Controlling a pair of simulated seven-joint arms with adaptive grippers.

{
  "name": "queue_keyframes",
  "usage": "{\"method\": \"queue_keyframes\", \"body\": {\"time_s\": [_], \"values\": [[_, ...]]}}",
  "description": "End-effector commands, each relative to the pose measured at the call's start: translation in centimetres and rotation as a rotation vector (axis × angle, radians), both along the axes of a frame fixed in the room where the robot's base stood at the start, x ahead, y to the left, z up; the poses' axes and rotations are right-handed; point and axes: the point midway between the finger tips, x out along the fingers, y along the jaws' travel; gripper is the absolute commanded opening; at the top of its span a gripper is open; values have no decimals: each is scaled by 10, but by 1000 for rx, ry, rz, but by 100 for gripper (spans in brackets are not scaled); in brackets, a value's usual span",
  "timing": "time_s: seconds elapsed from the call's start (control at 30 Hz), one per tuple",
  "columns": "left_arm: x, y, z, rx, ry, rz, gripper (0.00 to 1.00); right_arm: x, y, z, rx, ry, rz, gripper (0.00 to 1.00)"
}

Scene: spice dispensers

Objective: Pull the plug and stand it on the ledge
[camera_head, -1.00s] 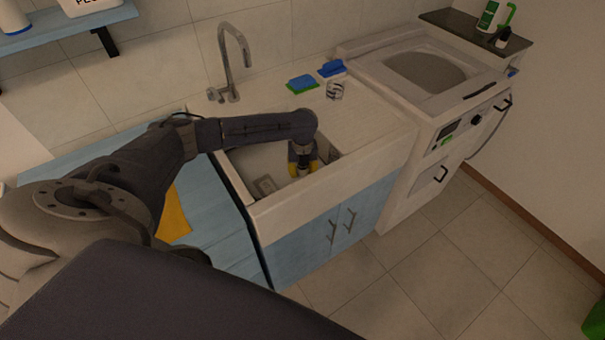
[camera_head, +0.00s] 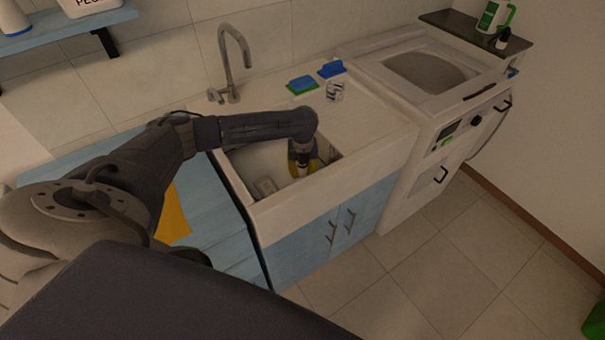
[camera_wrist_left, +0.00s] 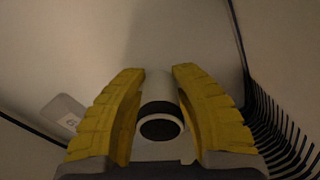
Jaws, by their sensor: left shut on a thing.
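My left gripper (camera_head: 303,168) reaches down into the white sink basin (camera_head: 252,160). In the left wrist view its yellow fingers (camera_wrist_left: 160,100) are shut on the plug (camera_wrist_left: 160,88), a pale upright cylinder with a dark band and a dark round end. In the head view the arm and gripper hide most of the plug, and I cannot tell whether it is clear of the drain. The pale ledge (camera_head: 268,93) runs along the back of the sink, beside the tap (camera_head: 233,65). My right gripper is not in view.
On the ledge are a green-and-blue sponge (camera_head: 302,85), a blue brush-like item (camera_head: 331,69) and a small clear glass (camera_head: 335,91). A pale block (camera_head: 265,186) lies in the basin. Black rack-like prongs (camera_wrist_left: 280,125) stand beside the gripper. The ribbed drainboard (camera_head: 375,115) is clear.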

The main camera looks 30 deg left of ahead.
Motion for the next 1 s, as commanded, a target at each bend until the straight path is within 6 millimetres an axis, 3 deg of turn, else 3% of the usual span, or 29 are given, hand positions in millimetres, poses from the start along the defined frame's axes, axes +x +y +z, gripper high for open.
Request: {"method": "queue_keyframes", "body": {"time_s": [1.0], "values": [[0, 0, 20, 0, 0, 1, 0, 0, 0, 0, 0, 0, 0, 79]]}}
